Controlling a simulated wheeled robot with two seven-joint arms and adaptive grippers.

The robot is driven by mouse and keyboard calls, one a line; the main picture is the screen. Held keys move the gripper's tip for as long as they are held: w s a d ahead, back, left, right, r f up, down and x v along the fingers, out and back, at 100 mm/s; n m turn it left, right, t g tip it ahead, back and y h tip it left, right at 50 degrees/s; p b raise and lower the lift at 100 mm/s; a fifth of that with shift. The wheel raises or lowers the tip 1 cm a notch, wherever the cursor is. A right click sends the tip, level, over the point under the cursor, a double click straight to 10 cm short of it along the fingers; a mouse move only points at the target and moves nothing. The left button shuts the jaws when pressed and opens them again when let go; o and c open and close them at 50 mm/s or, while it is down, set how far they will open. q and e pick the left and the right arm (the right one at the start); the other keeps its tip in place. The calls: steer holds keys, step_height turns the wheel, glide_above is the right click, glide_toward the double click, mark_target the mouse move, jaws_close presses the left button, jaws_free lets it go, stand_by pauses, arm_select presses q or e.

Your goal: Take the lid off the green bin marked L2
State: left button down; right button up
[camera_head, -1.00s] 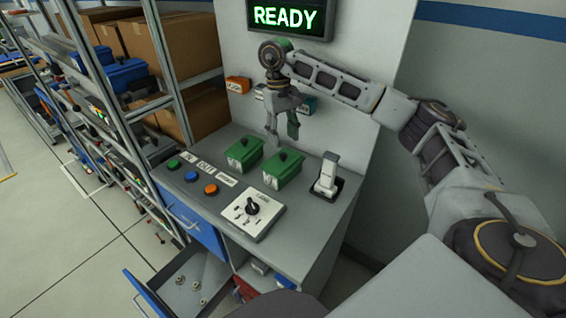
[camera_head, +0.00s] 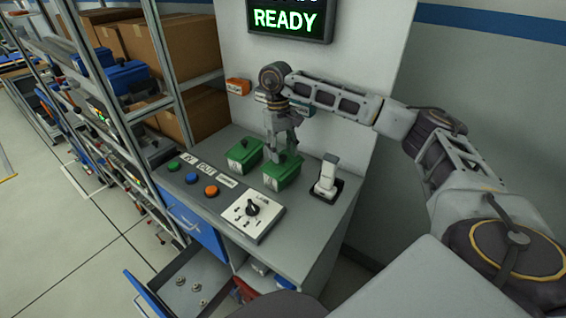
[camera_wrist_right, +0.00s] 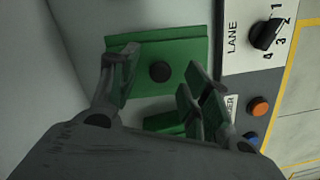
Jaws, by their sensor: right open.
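Two lidded green bins stand side by side on the grey bench, a left one (camera_head: 244,154) and a right one (camera_head: 279,176). Their white front marks are too small for me to read surely, so I cannot tell which is L2. My right gripper (camera_head: 282,156) is open, pointing down at the right bin's lid. In the right wrist view, that bin's green lid (camera_wrist_right: 185,55) has a dark round knob (camera_wrist_right: 160,72), which lies between the spread fingers. The other bin (camera_wrist_right: 165,123) is partly hidden behind the gripper. My left gripper is not in view.
A lane dial panel (camera_head: 252,218) and coloured buttons (camera_head: 191,177) lie in front of the bins. A white lever switch (camera_head: 327,181) stands close on the right. The back panel carries a READY display (camera_head: 286,20). An open drawer (camera_head: 183,288) juts out below.

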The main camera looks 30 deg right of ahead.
steer(key=shift+s+f, duration=0.1)
steer(key=shift+f, duration=0.55)
steer(key=shift+c, duration=0.3)
steer(key=c, duration=0.9)
